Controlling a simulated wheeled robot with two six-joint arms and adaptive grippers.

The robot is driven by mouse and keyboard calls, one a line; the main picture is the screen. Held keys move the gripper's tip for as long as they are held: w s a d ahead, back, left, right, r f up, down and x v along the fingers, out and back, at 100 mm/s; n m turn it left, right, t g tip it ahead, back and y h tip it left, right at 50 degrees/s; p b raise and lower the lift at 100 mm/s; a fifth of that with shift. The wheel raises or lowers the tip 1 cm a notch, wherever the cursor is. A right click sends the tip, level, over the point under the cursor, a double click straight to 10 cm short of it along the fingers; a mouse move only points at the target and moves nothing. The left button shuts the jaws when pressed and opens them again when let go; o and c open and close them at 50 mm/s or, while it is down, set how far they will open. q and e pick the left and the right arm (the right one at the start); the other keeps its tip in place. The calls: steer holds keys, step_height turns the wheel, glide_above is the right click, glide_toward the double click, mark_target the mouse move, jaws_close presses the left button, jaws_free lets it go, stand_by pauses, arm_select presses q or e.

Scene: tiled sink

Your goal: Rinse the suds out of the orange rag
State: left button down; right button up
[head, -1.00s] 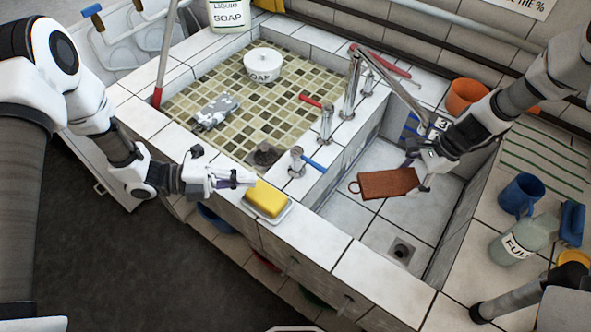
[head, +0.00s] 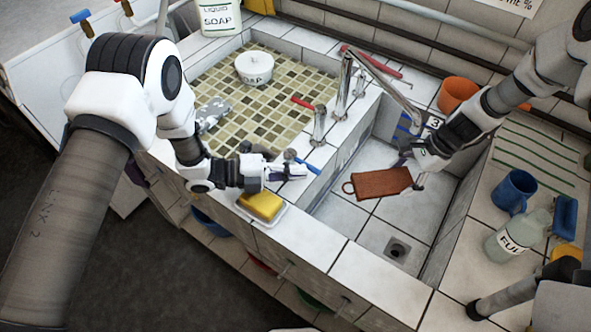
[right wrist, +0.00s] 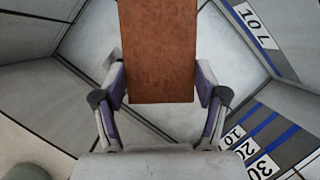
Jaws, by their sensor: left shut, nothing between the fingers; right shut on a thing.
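The orange rag (head: 382,184) is a flat reddish-brown piece with a loop at its left end. My right gripper (head: 415,175) is shut on its right end and holds it over the right basin (head: 345,215). In the right wrist view the rag (right wrist: 158,50) sits between both fingers (right wrist: 161,88); no suds are visible on this face. My left gripper (head: 298,171) is shut and empty beside the blue-handled tap (head: 303,164); whether it touches the handle is unclear. The spout (head: 395,88) reaches over the right basin towards my right gripper. No running water is visible.
A yellow sponge (head: 262,205) lies in a dish on the front ledge, just below my left gripper. The red-handled tap (head: 319,125) stands behind. The drain (head: 397,250) is clear.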

arm_select(q)
steer(key=shift+w+d, duration=0.15)
steer(key=shift+d, duration=0.1)
steer(key=shift+w, duration=0.1)
arm_select(e)
steer(key=shift+s+a+r, duration=0.1)
steer(key=shift+a+r, duration=0.05)
steer(key=shift+a, duration=0.05)
arm_select(q)
steer(key=shift+a+r, duration=0.1)
arm_select(e)
steer(key=shift+s+r, duration=0.1)
